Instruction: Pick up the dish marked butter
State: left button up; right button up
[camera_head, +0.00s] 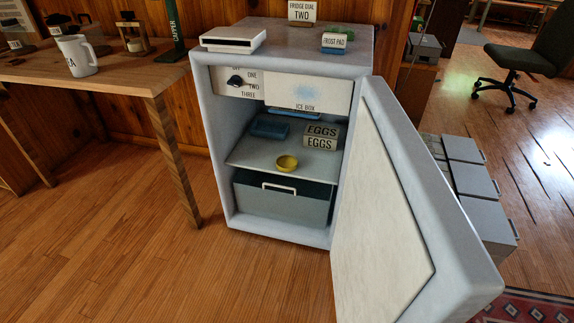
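No label reading butter can be made out in the head camera view. A small open fridge (212,135) stands in the middle, its door swung out to the right. On its shelf (255,158) a blue dish or block (270,127) sits at the back left. A small yellow bowl (287,164) sits near the front, and a box marked eggs (321,137) sits at the right. Another blue thing shows partly below the ice box panel (308,93). I cannot tell which, if any, is the butter dish. Neither of my grippers is in view.
The open fridge door (385,215) fills the space at the right. A wooden table (120,76) with a mug (77,56) stands at the left. The floor in front (180,275) is clear.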

aim_at(285, 163)
jog(key=i+j, duration=0.7)
jog(key=j, duration=0.25)
jog(key=i+j, duration=0.7)
jog(key=j, duration=0.25)
